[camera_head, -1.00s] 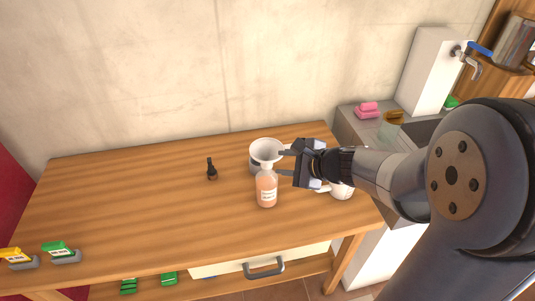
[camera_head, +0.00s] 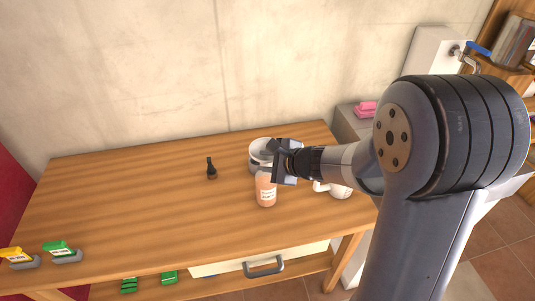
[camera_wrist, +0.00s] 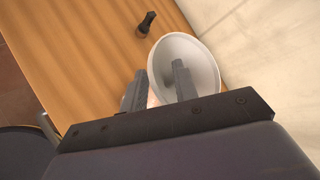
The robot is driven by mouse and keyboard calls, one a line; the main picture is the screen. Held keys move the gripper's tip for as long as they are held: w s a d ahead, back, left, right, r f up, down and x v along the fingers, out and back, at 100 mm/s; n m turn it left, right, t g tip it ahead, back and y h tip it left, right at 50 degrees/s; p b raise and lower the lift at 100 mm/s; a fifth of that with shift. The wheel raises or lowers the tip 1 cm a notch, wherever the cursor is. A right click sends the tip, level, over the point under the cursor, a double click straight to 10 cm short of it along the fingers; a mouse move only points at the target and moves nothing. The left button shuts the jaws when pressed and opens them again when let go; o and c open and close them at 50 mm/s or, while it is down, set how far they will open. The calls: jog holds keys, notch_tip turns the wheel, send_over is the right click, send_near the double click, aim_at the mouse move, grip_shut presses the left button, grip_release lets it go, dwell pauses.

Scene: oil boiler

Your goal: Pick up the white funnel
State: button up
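The white funnel (camera_head: 259,147) is near the middle right of the wooden table, just behind a bottle of pinkish liquid (camera_head: 266,191). In the wrist view the funnel's round mouth (camera_wrist: 203,62) faces the camera. My gripper (camera_head: 274,160) is at the funnel's right side and hides part of it. Its two fingers (camera_wrist: 160,84) are apart: one overlaps the funnel's mouth, the other is outside its rim. A bit of the rim shows between them. I cannot tell whether either finger touches it. The funnel's lower part is hidden.
A white mug-like vessel (camera_head: 341,191) stands under my forearm, close to the bottle. A small black object (camera_head: 211,169) stands to the left. Green (camera_head: 60,249) and yellow (camera_head: 14,255) items lie at the table's front left. The table's left half is mostly clear; a wall rises behind.

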grip_shut()
jog(key=shift+r, duration=0.15)
